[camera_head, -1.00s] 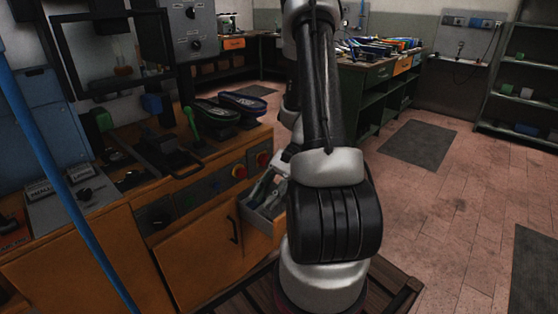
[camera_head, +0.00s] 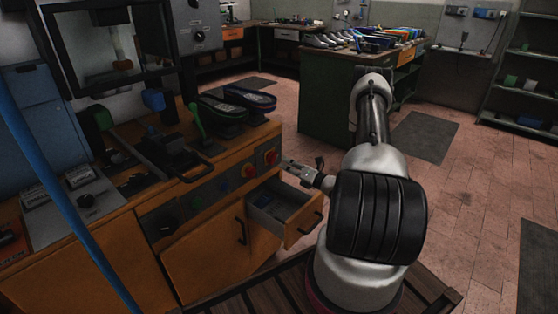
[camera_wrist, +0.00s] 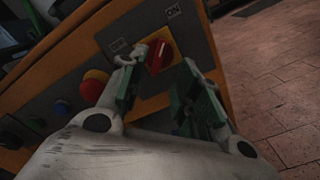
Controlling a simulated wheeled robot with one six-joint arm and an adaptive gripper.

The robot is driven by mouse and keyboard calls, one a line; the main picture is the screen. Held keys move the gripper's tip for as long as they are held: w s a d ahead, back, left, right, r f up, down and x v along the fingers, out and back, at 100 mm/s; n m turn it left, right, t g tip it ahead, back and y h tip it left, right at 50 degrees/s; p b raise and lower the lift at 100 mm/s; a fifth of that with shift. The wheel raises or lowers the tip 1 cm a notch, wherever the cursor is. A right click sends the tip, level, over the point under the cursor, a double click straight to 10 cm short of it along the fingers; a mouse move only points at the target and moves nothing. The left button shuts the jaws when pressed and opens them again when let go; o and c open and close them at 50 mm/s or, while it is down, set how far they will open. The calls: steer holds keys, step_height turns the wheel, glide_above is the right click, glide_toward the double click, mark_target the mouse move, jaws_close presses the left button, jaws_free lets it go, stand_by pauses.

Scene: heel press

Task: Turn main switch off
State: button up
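In the head view the switch (camera_head: 271,157) is at the right end of the bench's front panel. My gripper (camera_wrist: 165,78) is open, its fingers spread just before the switch. The left finger reaches near the knob's left side; the right finger is lower right. Contact and the knob's exact angle cannot be told. In the head view my gripper (camera_head: 291,166) is right beside the panel.
A red button with a yellow base (camera_wrist: 95,84) is left of the switch, then a blue button (camera_wrist: 62,107). An open drawer (camera_head: 303,222) juts out below my gripper. A blue pole (camera_head: 60,190) crosses the left. Tiled floor is clear at right.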

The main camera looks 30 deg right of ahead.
mark_target(275, 159)
steer(key=x, duration=0.6)
steer(key=shift+w+a, duration=0.15)
steer(key=shift+w, duration=0.15)
steer(key=shift+c, duration=0.5)
jaws_close()
